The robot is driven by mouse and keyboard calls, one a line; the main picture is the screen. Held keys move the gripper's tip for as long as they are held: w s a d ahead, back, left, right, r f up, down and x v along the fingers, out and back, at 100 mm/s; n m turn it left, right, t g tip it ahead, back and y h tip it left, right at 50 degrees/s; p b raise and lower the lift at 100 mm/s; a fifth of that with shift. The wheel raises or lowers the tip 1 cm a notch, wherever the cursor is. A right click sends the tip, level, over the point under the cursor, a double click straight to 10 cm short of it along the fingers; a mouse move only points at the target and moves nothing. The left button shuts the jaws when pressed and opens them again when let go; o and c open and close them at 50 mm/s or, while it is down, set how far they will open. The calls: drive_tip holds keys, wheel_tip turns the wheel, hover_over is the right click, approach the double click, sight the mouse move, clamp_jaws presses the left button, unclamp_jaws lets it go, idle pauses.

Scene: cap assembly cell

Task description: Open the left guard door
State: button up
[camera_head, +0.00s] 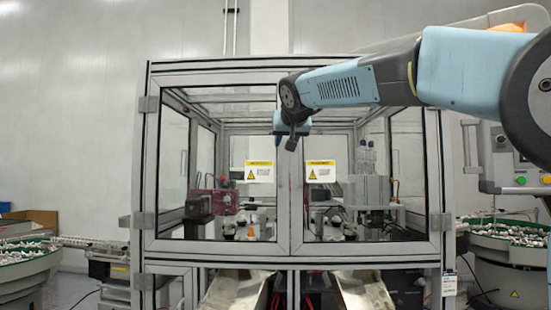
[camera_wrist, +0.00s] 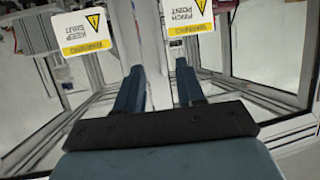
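The left guard door (camera_head: 282,205) is a grey metal frame with a clear pane and a yellow and white warning label (camera_head: 259,171). It looks shut, its edge meeting the right guard door (camera_head: 434,190) at the middle of the cell front. My gripper (camera_head: 286,143) hangs in front of the upper part of this middle seam. In the wrist view my gripper (camera_wrist: 160,76) has its two blue fingers apart, with nothing clearly held between them. Two upside-down warning labels show beyond the fingertips. I cannot clearly make out a door handle.
The cell's grey frame (camera_head: 290,259) surrounds the doors, with machinery visible behind the panes. Metal chutes (camera_head: 236,290) stick out below the doors. Round green part feeders (camera_head: 25,250) stand on both sides, and a control panel (camera_head: 515,160) stands at the right.

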hover_over(280, 181)
drive_tip(key=f, duration=0.4)
drive_tip(key=shift+w+f, duration=0.15)
drive_tip(key=shift+w, duration=0.2)
drive_tip(key=shift+c, duration=0.4)
clamp_jaws()
